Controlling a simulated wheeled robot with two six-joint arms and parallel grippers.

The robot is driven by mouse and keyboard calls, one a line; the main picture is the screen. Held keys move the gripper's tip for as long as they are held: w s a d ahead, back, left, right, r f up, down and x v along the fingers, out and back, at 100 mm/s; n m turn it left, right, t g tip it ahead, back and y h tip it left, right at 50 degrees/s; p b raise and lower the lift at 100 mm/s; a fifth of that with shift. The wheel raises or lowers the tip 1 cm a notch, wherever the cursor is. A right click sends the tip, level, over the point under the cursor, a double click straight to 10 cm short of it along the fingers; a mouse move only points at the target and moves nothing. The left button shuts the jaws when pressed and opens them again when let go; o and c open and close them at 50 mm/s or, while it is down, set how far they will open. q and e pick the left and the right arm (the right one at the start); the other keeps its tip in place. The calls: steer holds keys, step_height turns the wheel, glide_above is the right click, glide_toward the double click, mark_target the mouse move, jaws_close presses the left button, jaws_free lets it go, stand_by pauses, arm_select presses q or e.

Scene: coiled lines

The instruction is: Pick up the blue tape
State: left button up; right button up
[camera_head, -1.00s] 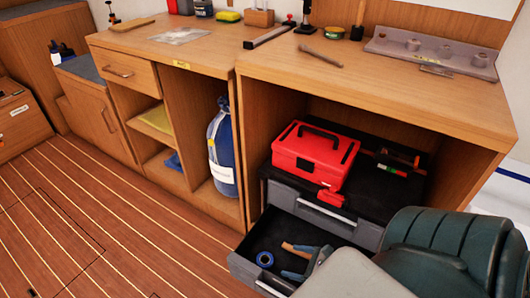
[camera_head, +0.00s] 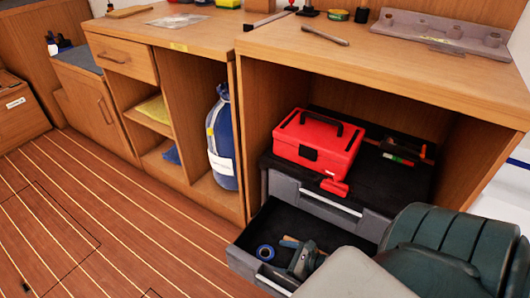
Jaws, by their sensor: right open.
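The blue tape (camera_head: 265,252) is a small ring-shaped roll lying in the open dark drawer (camera_head: 268,222), near its left side. My right gripper (camera_head: 297,266) is over the drawer, just right of the tape and apart from it. It is open and small in the picture, and my own arm hides part of it. My left gripper is not in view.
A red toolbox (camera_head: 318,146) sits on the black drawer unit, inside the wooden cabinet. The cabinet's counter (camera_head: 330,62) overhangs it. A blue bag (camera_head: 221,140) stands in the compartment to the left. The striped floor (camera_head: 130,235) left of the drawer is clear.

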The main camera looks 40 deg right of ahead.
mark_target(261, 252)
steer(key=x, duration=0.5)
steer(key=shift+f+b, duration=0.2)
steer(key=shift+b, duration=0.15)
steer(key=c, duration=1)
